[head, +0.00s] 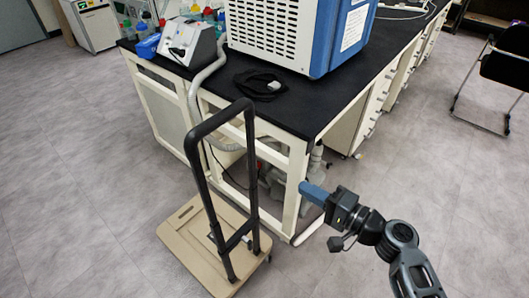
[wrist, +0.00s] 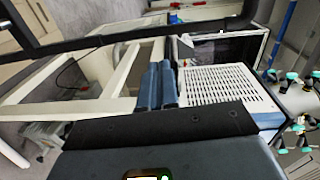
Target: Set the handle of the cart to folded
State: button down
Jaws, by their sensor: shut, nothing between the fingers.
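The cart (head: 202,256) is a beige platform on the floor at the near end of the lab bench. Its black handle (head: 197,168) stands upright as a tall U-shaped frame, joined to the platform by brackets low down. In the wrist view the handle's dark bar (wrist: 130,33) crosses the upper part of the picture. My gripper (head: 305,188) is to the right of the handle, clearly apart from it, near the bench corner post. Its blue fingers (wrist: 160,86) are together and hold nothing.
The black-topped bench (head: 300,105) with a cream frame stands close behind the cart and beside my gripper. A blue and white machine (head: 300,35), a small grey device and a cable are on it. A chair (head: 505,70) is at the far right. Floor is free left and right.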

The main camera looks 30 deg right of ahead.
jog(key=shift+w+d+r+t+y, duration=0.3)
jog(key=shift+w+d+r+t, duration=0.15)
jog(key=shift+w+r, duration=0.25)
jog(key=shift+r, duration=0.1)
jog(key=p+x, duration=0.2)
jog(key=x, duration=1.2)
jog(key=shift+p, duration=0.4)
jog(key=shift+a, duration=0.1)
